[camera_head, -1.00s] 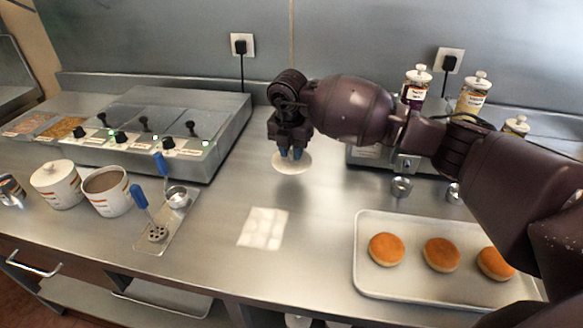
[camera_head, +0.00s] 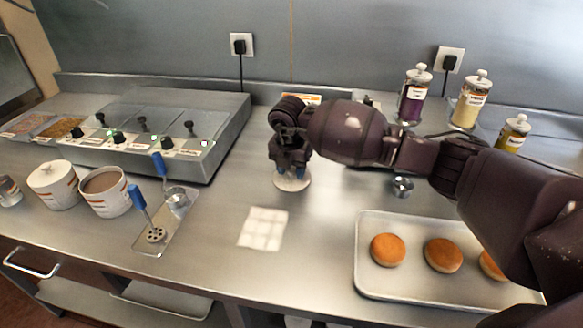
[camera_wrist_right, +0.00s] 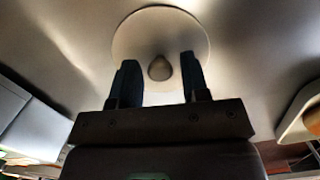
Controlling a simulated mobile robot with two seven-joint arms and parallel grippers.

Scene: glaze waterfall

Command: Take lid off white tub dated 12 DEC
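A round white lid (camera_head: 292,184) with a small knob lies under my right gripper (camera_head: 291,172), apparently on the bare counter. In the right wrist view the lid (camera_wrist_right: 125,42) shows whole, and the open fingers of the gripper (camera_wrist_right: 158,82) stand either side of its knob with gaps. An open white tub (camera_head: 105,200) with orange stripes holds something brown. A similar white tub (camera_head: 55,192) to its left has its lid on. Their dates are too small to read. My left gripper is not in view.
A tray (camera_head: 400,285) with several round buns is at the right front. Two blue-handled ladles (camera_head: 145,205) rest on a metal strip. A grey warmer (camera_head: 215,140) with knobs stands back left. Jars (camera_head: 412,100) stand back right.

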